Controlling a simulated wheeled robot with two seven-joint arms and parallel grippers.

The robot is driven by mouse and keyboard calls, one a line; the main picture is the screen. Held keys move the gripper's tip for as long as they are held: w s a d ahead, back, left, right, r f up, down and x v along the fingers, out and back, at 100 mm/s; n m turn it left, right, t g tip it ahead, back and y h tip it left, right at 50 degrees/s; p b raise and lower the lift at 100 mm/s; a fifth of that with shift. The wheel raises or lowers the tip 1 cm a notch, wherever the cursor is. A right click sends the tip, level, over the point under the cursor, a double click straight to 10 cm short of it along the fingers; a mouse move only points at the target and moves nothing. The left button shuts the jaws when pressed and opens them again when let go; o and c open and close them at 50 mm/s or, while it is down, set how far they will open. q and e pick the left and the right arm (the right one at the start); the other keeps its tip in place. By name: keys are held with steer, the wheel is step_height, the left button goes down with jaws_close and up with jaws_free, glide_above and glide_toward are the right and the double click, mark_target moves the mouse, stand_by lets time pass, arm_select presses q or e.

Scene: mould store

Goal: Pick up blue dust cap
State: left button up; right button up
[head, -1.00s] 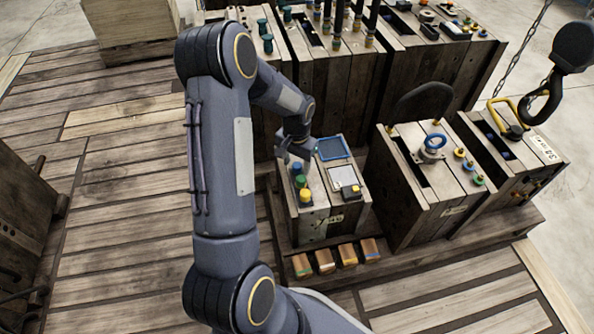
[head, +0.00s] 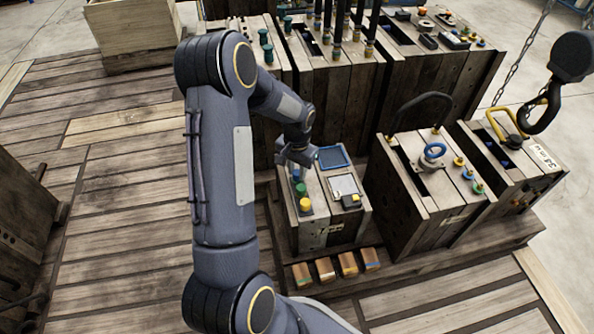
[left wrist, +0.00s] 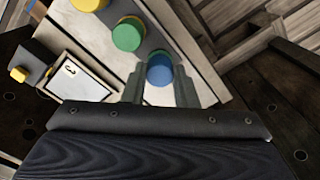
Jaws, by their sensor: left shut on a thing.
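The blue dust cap (left wrist: 160,70) is between the two fingertips of my left gripper (left wrist: 160,88) in the left wrist view. The fingers touch its sides and are shut on it. It is in line with a green cap (left wrist: 128,34) and a yellow cap (left wrist: 88,4) on a dark strip. I cannot tell if it is clear of the strip. In the head view my left gripper (head: 296,158) is over the far end of this row, on top of the small wooden block (head: 312,237), and largely hides the blue cap. My right gripper is not in view.
On the same block are a blue-rimmed tray (head: 333,157) and a white plate (head: 343,185). Several small wooden pieces (head: 325,269) lie in front. Larger wooden blocks (head: 425,202) stand right and behind. A hook (head: 540,110) hangs at right.

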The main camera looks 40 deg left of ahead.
mark_target(297, 173)
arm_select(q)
step_height(297, 173, up, 3)
steer(key=shift+r+p, duration=0.1)
steer(key=shift+p, duration=0.45)
steer(key=d+r+p, duration=0.2)
steer(key=d+r, duration=0.2)
steer(key=d, duration=0.3)
steer(key=w+d+r+p, duration=0.1)
steer(key=d+r+p, duration=0.2)
steer(key=d+r, duration=0.2)
steer(key=shift+w+d, duration=0.25)
steer(key=shift+d, duration=0.75)
